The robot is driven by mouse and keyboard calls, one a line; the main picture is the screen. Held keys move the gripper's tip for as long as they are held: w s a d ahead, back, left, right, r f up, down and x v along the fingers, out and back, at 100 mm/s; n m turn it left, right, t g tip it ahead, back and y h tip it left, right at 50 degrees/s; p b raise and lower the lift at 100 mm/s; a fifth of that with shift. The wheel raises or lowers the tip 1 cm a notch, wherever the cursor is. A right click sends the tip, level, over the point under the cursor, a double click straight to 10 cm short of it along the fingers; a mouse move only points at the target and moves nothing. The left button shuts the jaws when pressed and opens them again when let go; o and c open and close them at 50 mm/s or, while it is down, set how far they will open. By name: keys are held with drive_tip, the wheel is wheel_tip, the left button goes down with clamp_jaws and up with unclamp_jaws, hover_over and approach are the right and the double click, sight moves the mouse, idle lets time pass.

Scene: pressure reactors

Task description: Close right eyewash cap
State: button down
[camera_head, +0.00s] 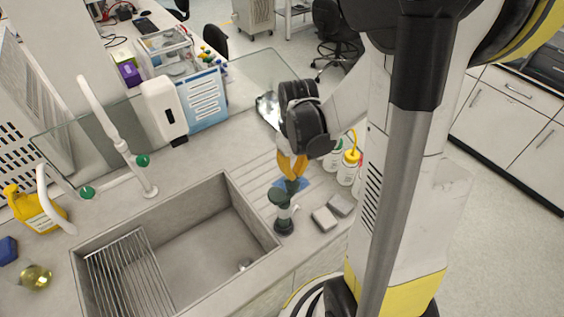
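The dark green eyewash (284,212) stands upright on the counter at the right corner of the sink. One round green head faces up at its left. A second green part, probably the right cap (293,186), shows just behind and to the right of it. My gripper (292,177) points down with its yellow fingers right above that part. The fingertips overlap it in this view, so I cannot tell whether they touch it. The gap between the fingers is too small to see clearly.
The grey sink (257,218) with a wire rack lies to the left. Two grey blocks (325,218) sit right of the eyewash. White bottles (347,174) stand behind, partly hidden by my arm. A white tap (128,155) stands behind the sink.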

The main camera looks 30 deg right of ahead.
drive_tip(key=shift+f, duration=0.15)
drive_tip(key=shift+f+b, duration=1.5)
drive_tip(key=shift+b, duration=0.1)
drive_tip(key=shift+f, duration=0.1)
drive_tip(key=shift+r+p, duration=2.55)
drive_tip(key=shift+r, duration=1.05)
